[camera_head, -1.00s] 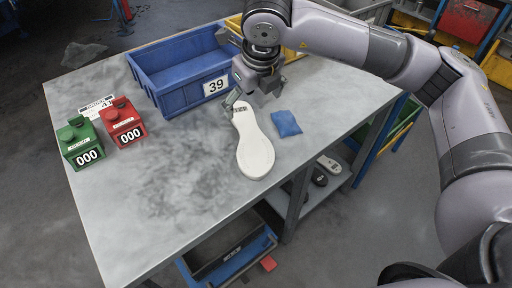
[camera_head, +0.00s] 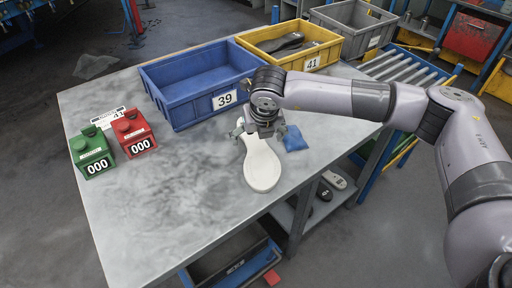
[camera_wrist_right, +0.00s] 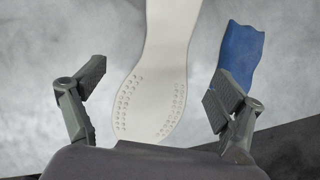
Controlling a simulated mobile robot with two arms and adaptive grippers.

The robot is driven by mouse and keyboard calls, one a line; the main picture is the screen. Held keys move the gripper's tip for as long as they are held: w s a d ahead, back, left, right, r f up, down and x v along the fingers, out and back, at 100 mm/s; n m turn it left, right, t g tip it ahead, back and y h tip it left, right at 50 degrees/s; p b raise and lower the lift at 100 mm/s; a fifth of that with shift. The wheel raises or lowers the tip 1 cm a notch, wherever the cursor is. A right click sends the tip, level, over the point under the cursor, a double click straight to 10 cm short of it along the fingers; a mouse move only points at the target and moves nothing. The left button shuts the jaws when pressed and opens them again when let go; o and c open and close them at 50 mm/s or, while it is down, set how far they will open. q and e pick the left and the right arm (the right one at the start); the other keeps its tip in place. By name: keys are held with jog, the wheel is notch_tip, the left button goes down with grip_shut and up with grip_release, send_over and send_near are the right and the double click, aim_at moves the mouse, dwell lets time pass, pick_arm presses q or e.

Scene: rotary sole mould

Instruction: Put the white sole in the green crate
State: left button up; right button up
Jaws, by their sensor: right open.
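The white sole (camera_head: 262,168) lies flat on the grey table (camera_head: 165,215), its wide end toward the front edge. My right gripper (camera_head: 262,132) is over the far part of the sole and hides some of it. In the right wrist view the sole (camera_wrist_right: 168,55) shows rows of small dots at its near end. The open fingers of my right gripper (camera_wrist_right: 158,88) stand on either side of the sole, apart from it. I cannot tell the fingers' height above the table. No green crate is clearly visible. My left gripper is not in view.
A blue crate marked 39 (camera_head: 176,106) and a yellow crate marked 41 (camera_head: 327,58) stand at the back. A blue pouch (camera_head: 294,138) lies right of the sole. Green (camera_head: 91,152) and red (camera_head: 133,133) counters stand left. The table's front left is clear.

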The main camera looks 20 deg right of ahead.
aim_at(258, 147)
jog(key=x, duration=0.1)
jog(key=p+x, duration=0.1)
jog(key=x, duration=0.2)
jog(key=shift+s+d+f, duration=0.15)
jog(key=shift+d+f, duration=0.25)
jog(key=shift+f, duration=0.05)
jog(key=shift+w+f, duration=0.2)
jog(key=shift+f, duration=0.15)
jog(key=shift+r, duration=0.1)
jog(key=c, duration=1.6)
